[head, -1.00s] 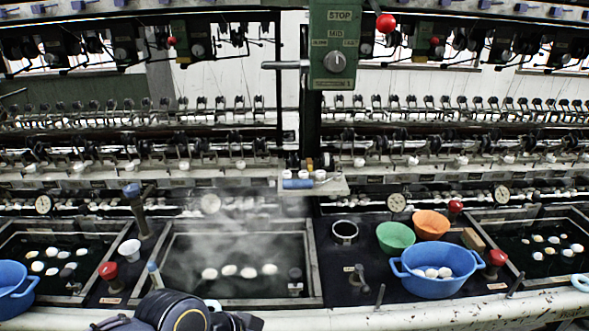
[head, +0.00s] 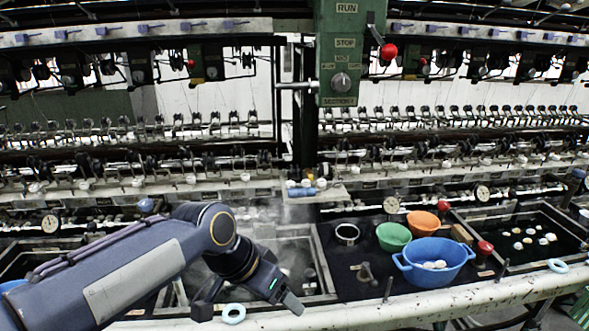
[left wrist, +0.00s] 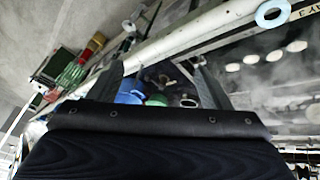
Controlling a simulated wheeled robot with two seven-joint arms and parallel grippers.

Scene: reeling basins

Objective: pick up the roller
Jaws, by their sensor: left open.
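A small blue cylinder, which looks like the roller (head: 302,192), lies on a little shelf (head: 325,193) below the green control panel, among small white and orange pieces. I cannot make it out in the left wrist view. My left gripper (head: 248,303) is at the lower middle of the head view, over the front rail, well below and nearer than the shelf. It is open and empty. In the left wrist view its two fingers (left wrist: 160,82) stand apart, with basins blurred beyond them. My right gripper is in neither view.
A blue basin (head: 437,262) with white cocoons, a green bowl (head: 393,237) and an orange bowl (head: 423,223) stand right of the steaming trough. A pale blue ring (head: 233,313) lies on the front rail (head: 400,310). The green panel (head: 338,60) hangs above the shelf.

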